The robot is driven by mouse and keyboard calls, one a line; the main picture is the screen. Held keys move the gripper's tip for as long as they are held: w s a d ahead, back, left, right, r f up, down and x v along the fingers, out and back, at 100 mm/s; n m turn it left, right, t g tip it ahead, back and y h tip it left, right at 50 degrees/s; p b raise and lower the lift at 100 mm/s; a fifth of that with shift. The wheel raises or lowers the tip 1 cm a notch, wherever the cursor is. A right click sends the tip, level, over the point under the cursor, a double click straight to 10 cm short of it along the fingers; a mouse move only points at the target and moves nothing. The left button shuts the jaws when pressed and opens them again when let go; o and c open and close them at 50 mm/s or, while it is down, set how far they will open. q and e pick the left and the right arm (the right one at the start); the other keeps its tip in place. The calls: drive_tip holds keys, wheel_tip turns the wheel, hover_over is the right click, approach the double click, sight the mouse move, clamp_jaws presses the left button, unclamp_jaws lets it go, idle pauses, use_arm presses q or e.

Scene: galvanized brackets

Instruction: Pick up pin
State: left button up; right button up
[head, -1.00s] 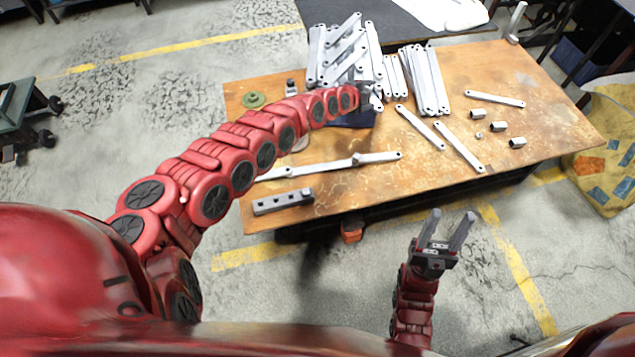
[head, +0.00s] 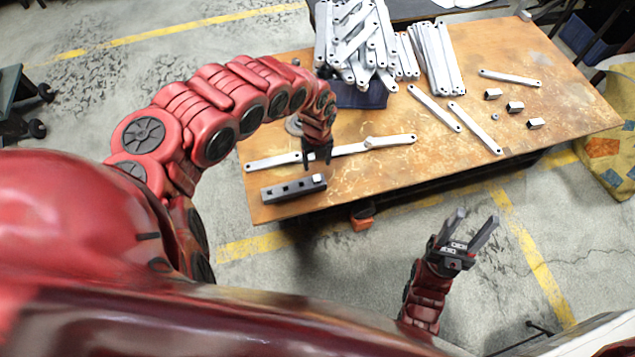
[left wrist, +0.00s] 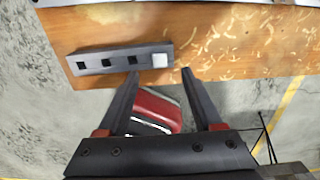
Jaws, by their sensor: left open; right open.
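A dark grey block (head: 280,191) with a row of square holes lies at the table's near left edge. A pale square-topped pin (head: 318,179) sits at its right end. In the left wrist view the block (left wrist: 106,61) shows three dark holes, with the pin (left wrist: 160,60) at the right. My left gripper (head: 317,158) is open and empty, pointing down close to the block's right end. In the left wrist view its fingertips (left wrist: 160,74) lie either side of the pin's line, apart from it. My right gripper (head: 472,231) is open and empty, off the table's front edge.
Loose bars (head: 475,128) and small metal pieces (head: 515,107) lie to the right. The front middle of the table is clear.

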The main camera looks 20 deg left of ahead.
use_arm(q)
wheel_tip(320, 180, down, 3)
drive_tip(key=shift+r, duration=0.1)
drive_tip(key=f+b, duration=0.1)
drive_tip(key=f, duration=0.1)
drive_tip(key=f+b, duration=0.1)
drive_tip(key=f, duration=0.2)
drive_tip(key=shift+s+d, duration=0.1)
drive_tip(key=shift+s, duration=0.1)
clamp_jaws()
